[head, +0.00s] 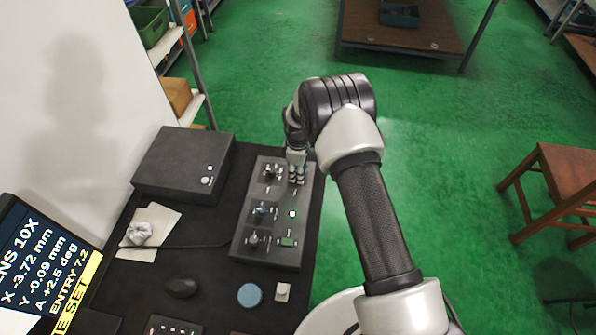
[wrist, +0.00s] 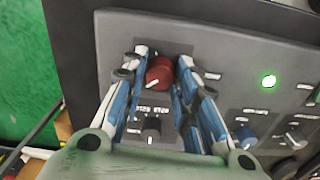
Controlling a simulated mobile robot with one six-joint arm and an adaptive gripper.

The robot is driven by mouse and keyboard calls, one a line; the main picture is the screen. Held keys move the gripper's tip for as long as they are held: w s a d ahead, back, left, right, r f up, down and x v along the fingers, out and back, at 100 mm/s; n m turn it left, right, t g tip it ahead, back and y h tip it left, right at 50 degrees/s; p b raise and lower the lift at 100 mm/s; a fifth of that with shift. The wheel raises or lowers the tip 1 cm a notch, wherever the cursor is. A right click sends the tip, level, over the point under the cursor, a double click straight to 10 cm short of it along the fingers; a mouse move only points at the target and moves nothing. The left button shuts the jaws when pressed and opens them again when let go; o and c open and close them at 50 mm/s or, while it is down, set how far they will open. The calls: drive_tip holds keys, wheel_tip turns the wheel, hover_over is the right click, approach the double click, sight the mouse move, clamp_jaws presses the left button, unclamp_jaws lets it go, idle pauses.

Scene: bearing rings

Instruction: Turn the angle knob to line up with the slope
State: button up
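A sloped grey control panel (head: 275,222) on the dark bench carries several knobs. The wrist view shows a red knob (wrist: 160,72) with a white pointer mark, a black knob (wrist: 151,129), a blue knob (wrist: 245,136) and another dark knob (wrist: 297,138) at the right. Labels are too small to read, so I cannot tell which is the angle knob. My gripper (wrist: 163,58) is open over the panel, its fingers either side of the red knob; any contact is unclear. In the head view my gripper (head: 297,180) points down at the panel's far right corner and hides the red knob.
A screen (head: 40,262) at lower left reads X -3.72 mm, Y -0.09 mm, A +2.5 deg. A green lamp (wrist: 268,81) glows on the panel. A dark box (head: 185,163), a mouse (head: 181,287) and a blue disc (head: 250,295) lie on the bench.

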drive_tip(key=c, duration=0.6)
drive_tip(key=shift+o, duration=0.2)
drive_tip(key=shift+m, duration=0.3)
drive_tip(key=m+b, duration=0.2)
drive_tip(key=m, duration=0.3)
drive_tip(key=m+b, duration=0.1)
drive_tip(key=m, duration=0.4)
drive_tip(key=shift+m, duration=0.3)
drive_tip(key=shift+m+b, duration=0.3)
drive_tip(key=shift+m, duration=2)
